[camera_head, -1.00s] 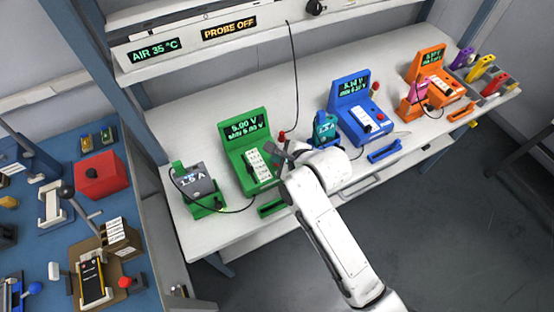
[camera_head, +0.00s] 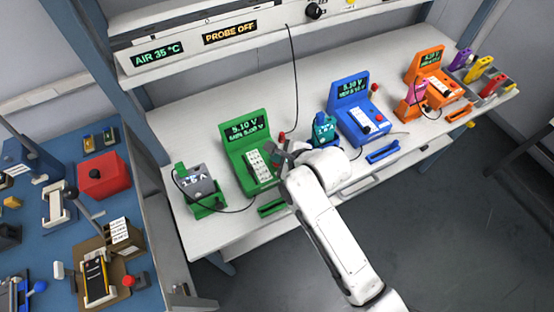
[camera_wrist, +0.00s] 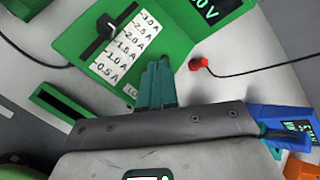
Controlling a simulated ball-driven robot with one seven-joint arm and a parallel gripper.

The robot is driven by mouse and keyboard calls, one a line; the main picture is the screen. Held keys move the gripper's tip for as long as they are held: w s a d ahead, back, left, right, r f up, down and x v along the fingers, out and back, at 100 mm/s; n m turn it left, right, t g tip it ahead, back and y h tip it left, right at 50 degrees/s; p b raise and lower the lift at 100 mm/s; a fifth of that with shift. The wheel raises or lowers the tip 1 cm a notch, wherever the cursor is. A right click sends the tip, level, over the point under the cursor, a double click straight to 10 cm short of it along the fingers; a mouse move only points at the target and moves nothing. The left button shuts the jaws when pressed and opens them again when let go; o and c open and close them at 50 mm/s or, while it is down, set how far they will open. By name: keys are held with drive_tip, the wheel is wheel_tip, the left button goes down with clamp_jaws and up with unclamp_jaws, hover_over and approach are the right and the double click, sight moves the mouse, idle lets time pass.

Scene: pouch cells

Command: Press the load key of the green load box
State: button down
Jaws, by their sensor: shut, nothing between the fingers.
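The green load box (camera_head: 247,135) stands on the white bench, with a lit display reading about 5.10 V. In the wrist view its green face (camera_wrist: 175,27) carries a white current scale (camera_wrist: 130,52) marked 0.5 A to 3.0 A and a black slider knob (camera_wrist: 106,27). My gripper (camera_wrist: 158,72) is shut and empty, its teal fingertips at the right edge of the face, beside the scale. It also shows in the head view (camera_head: 277,155), at the box's right side. The load key is not visible; the fingers may hide it. I cannot tell whether they touch anything.
A red plug (camera_wrist: 197,64) with a black cable lies right of the box. A grey meter (camera_head: 198,181) in a green holder stands to the left. A teal device (camera_head: 324,130), a blue load box (camera_head: 352,103) and an orange one (camera_head: 428,72) stand to the right.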

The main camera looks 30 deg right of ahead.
wheel_tip(320, 180, up, 6)
drive_tip(key=p, duration=0.5)
